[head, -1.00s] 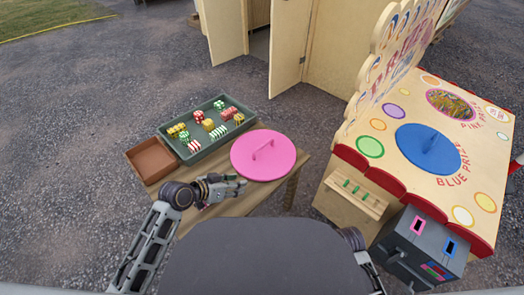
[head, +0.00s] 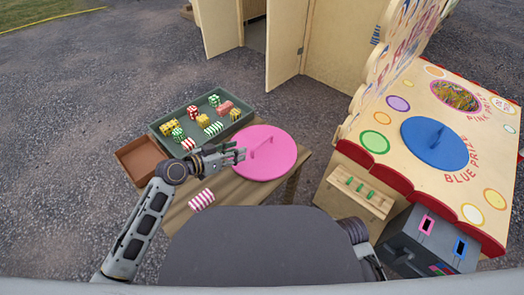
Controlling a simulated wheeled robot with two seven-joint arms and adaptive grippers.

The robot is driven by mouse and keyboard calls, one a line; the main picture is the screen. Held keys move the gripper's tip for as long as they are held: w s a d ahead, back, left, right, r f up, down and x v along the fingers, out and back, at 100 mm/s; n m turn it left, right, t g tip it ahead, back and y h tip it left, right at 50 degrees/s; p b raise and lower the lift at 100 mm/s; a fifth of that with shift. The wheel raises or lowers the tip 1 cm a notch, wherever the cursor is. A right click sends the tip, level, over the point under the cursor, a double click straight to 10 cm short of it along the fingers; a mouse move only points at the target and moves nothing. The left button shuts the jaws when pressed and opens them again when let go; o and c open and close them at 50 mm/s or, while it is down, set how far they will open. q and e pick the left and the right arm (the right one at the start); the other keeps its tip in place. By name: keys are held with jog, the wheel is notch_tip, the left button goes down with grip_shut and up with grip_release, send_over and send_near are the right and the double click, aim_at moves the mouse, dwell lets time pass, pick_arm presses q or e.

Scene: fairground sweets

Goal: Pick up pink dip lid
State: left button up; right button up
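The pink dip lid (head: 268,169) is a round pink disc with a raised bar handle on top. It lies on the wooden table in the head view, at the table's right end. My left gripper (head: 239,154) reaches over the lid's left part, with its fingertips just left of the handle. Its fingers look apart with nothing between them. I cannot tell whether they touch the lid. My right gripper is out of view; only part of that arm shows at the lower right.
A green tray (head: 158,130) of wrapped sweets and a brown box (head: 136,162) sit left of the lid. A pink-striped sweet (head: 201,199) lies on the table (head: 232,190) near my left forearm. The prize stall with its blue lid (head: 425,150) stands to the right.

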aim_at(259, 144)
pick_arm(q)
jog(key=shift+b+x, duration=0.4)
jog(key=shift+x, duration=1.95)
jog(key=shift+b+x, duration=0.65)
jog(key=shift+x, duration=0.9)
jog(key=shift+w+d+f, duration=0.1)
jog(key=shift+d, duration=0.1)
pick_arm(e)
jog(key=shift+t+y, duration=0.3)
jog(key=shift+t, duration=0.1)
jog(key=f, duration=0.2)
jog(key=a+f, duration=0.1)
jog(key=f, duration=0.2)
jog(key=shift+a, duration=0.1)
